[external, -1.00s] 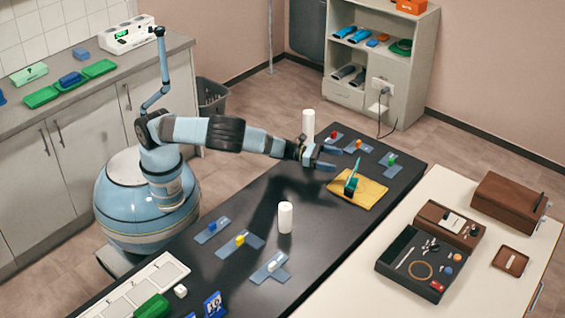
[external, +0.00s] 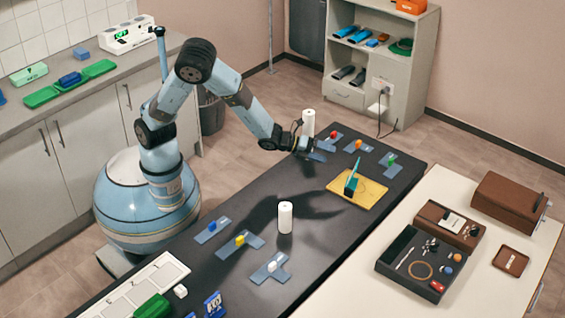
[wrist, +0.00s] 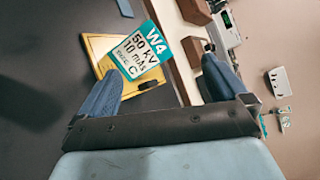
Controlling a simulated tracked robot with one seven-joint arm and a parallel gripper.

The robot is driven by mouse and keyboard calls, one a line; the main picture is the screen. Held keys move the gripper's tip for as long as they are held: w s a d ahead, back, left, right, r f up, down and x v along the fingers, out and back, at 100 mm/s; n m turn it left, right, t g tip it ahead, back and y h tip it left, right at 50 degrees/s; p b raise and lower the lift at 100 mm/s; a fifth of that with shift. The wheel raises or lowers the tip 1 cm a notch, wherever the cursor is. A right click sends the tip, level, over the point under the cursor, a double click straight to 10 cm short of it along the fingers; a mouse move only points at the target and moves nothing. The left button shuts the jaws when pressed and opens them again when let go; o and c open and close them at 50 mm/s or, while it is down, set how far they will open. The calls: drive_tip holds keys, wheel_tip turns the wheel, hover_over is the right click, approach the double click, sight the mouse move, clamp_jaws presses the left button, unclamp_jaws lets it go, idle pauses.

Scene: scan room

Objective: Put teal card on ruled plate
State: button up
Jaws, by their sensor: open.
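The teal card (external: 353,175) stands tilted in a small dark holder on a yellow board on the black table. In the wrist view the card (wrist: 140,50) shows the print "W4 50 kV 10 mAs size C" and appears between the fingers. My gripper (external: 322,155) is open and empty, to the left of the card and apart from it, beside the far white cylinder. Its two fingers (wrist: 163,70) are spread in the wrist view. A white plate divided by lines (external: 140,290) lies at the table's near left end; I cannot be sure it is the ruled plate.
White cylinders stand near my gripper (external: 308,122) and mid-table (external: 285,218). Blue-grey pieces with coloured blocks lie at the far end and near front (external: 240,240). A green block (external: 152,307) lies by the white plate. A pale side table (external: 385,295) holds trays and boxes.

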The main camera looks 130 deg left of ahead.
drive_tip(key=s+d+r+n+g+h, duration=0.1)
drive_tip(key=s+d+r+n+h, duration=0.15)
drive_tip(key=d+r+n, duration=0.35)
drive_tip(key=s+d+r+n+g+h, duration=0.1)
drive_tip(key=s+d+r+h, duration=0.2)
drive_tip(key=d, duration=0.4)
drive_tip(key=s+d+r+n+g+h, duration=0.1)
drive_tip(key=s+d+r+n, duration=0.35)
drive_tip(key=d, duration=0.25)
drive_tip(key=s+d+r+n+g, duration=0.1)
drive_tip(key=s+d+r, duration=0.1)
drive_tip(key=s+d, duration=0.2)
drive_tip(key=s+d+r+n+g+h, duration=0.1)
drive_tip(key=s+d, duration=0.4)
drive_tip(key=s, duration=0.6)
drive_tip(key=s+d+r+n+h, duration=0.1)
drive_tip(key=s+d+r+n, duration=0.2)
drive_tip(key=s+d+r, duration=0.2)
drive_tip(key=s, duration=0.3)
drive_tip(key=shift+s+g, duration=0.2)
drive_tip(key=shift+g, duration=0.2)
